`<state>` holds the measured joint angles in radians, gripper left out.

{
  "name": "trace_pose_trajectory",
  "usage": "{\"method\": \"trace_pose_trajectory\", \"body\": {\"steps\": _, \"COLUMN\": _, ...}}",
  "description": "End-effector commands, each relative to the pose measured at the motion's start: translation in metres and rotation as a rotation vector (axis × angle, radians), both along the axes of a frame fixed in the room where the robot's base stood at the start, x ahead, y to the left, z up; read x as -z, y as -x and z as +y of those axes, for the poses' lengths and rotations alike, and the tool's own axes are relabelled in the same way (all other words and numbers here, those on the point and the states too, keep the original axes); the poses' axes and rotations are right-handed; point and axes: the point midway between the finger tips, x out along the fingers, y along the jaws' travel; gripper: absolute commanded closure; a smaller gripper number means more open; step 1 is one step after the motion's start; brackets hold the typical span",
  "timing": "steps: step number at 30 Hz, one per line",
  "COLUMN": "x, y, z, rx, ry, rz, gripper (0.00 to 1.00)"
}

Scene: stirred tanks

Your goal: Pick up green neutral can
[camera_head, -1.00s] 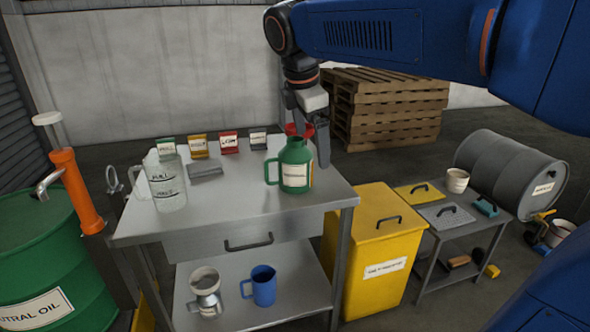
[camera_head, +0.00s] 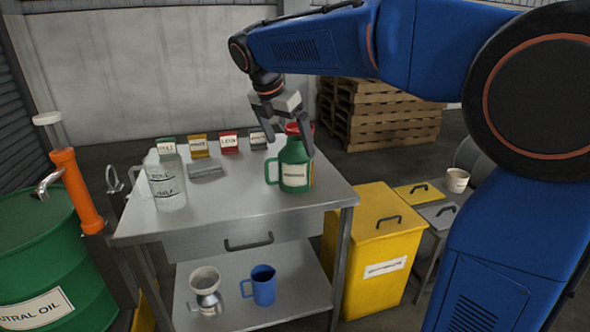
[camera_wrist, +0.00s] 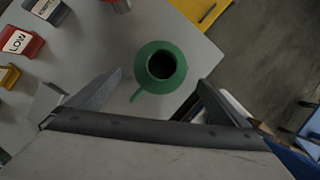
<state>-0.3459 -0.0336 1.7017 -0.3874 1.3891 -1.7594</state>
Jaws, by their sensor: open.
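The green can (camera_head: 294,170), with a white label, a side handle and a dark open mouth, stands upright on the right part of the steel table (camera_head: 235,205). It also shows from above in the wrist view (camera_wrist: 160,66), its handle toward the lower left. My gripper (camera_head: 288,132) is open and empty over the can, pointing down. In the wrist view the fingers (camera_wrist: 160,82) are spread, one on each side of the can's near part. I cannot tell whether they touch it. A red top shows behind the can, mostly hidden.
A clear jug (camera_head: 166,180) stands on the table's left. Several small coloured label stands line its back, including a red one (camera_head: 229,142). A blue mug (camera_head: 263,285) and a metal vessel (camera_head: 205,288) are on the lower shelf. A yellow bin (camera_head: 372,255) stands right of the table.

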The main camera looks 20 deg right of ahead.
Motion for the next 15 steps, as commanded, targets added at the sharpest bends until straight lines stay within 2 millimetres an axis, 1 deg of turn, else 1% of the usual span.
{"method": "trace_pose_trajectory", "body": {"steps": 1, "x": 0.009, "y": -0.002, "z": -0.003, "rx": 0.002, "ry": 0.001, "rz": 0.001, "gripper": 0.02}}
{"method": "trace_pose_trajectory", "body": {"steps": 3, "x": 0.018, "y": -0.004, "z": -0.007, "rx": 0.002, "ry": 0.000, "rz": 0.002, "gripper": 0.02}}
{"method": "trace_pose_trajectory", "body": {"steps": 6, "x": 0.029, "y": -0.006, "z": -0.010, "rx": 0.001, "ry": 0.000, "rz": 0.002, "gripper": 0.02}}
{"method": "trace_pose_trajectory", "body": {"steps": 12, "x": 0.038, "y": -0.008, "z": -0.013, "rx": 0.001, "ry": 0.000, "rz": 0.000, "gripper": 0.02}}
{"method": "trace_pose_trajectory", "body": {"steps": 15, "x": 0.048, "y": -0.009, "z": -0.014, "rx": 0.002, "ry": 0.000, "rz": 0.002, "gripper": 0.02}}
